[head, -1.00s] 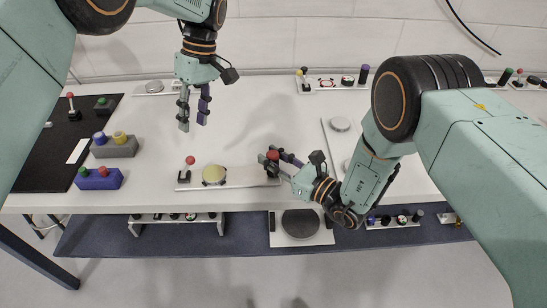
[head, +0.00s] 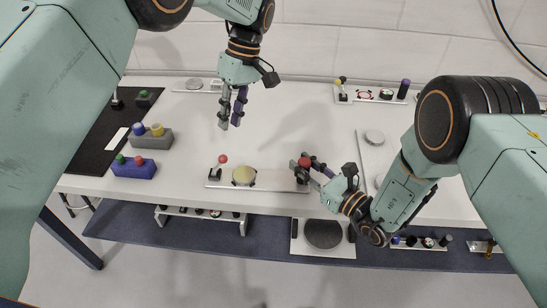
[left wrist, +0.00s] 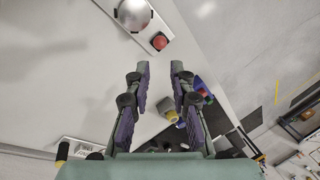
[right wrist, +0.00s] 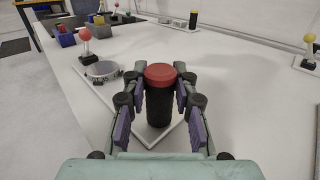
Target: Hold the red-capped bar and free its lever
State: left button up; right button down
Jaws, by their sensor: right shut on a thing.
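The red-capped bar (head: 304,162) stands upright at the right end of a white plate (head: 273,181). My right gripper (head: 304,170) is shut around it; the right wrist view shows its black body (right wrist: 159,106) between the fingers. On the same plate are a round reflective disc (head: 244,176) and, at the left end, a lever with a red ball (head: 223,159). The disc (left wrist: 134,14) and ball (left wrist: 161,41) also show in the left wrist view. My left gripper (head: 231,122) is open and empty, above the table behind the plate.
Two blocks with coloured knobs, grey (head: 152,139) and blue (head: 133,169), sit left of the plate near a black mat (head: 98,140). Other fixtures stand at the table's back (head: 374,96) and right (head: 372,152). The middle of the table is clear.

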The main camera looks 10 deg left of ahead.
pick_arm(q)
notch_tip(320, 180, up, 3)
jog(key=shift+d+r, duration=0.1)
jog(key=shift+d, duration=0.05)
jog(key=shift+c, duration=1.4)
jog(key=shift+s+d+m+t, duration=0.25)
jog(key=shift+s+m+t, duration=0.1)
jog(key=shift+m, duration=0.25)
grip_shut()
jog(key=d+f+m+t+h, duration=0.1)
jog(key=m, duration=0.7)
jog(key=d+f+m, duration=0.1)
jog(key=f+m, duration=0.1)
jog(key=m, duration=0.6)
jog(key=s+f+m+t+h, duration=0.1)
jog(key=m, duration=0.8)
jog(key=shift+d+f+t+h, duration=0.15)
jog(key=shift+d+t+h, duration=0.15)
jog(key=shift+d+t, duration=0.1)
